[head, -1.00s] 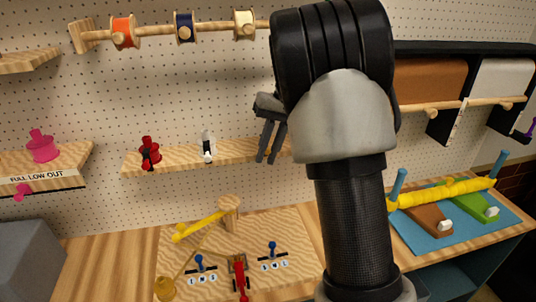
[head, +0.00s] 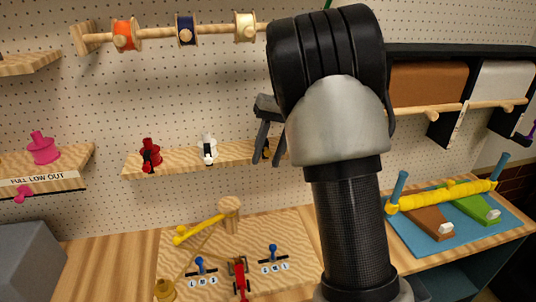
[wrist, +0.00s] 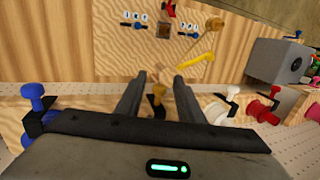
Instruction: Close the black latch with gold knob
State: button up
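The gold knob (wrist: 158,92) shows in the wrist view between my fingers, with its black latch (wrist: 157,110) just below, partly cut off by the gripper body. In the head view the latch is mostly hidden behind my fingers at the right part of the middle shelf; a small dark and gold bit (head: 266,149) shows there. Whether the latch is open or closed cannot be told. My gripper (wrist: 158,82) is open, one finger on each side of the knob, with a gap on both sides. It also shows in the head view (head: 262,158).
A white knob piece (head: 209,149) and a red one (head: 150,154) stand left on the same shelf (head: 180,163). A blue knob (wrist: 34,93) is at left in the wrist view. Below is a wooden board with blue levers (head: 200,265) and a yellow arm (head: 200,228).

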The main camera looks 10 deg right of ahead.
aim_at(268, 151)
notch_tip(268, 151, up, 10)
dwell(0.4)
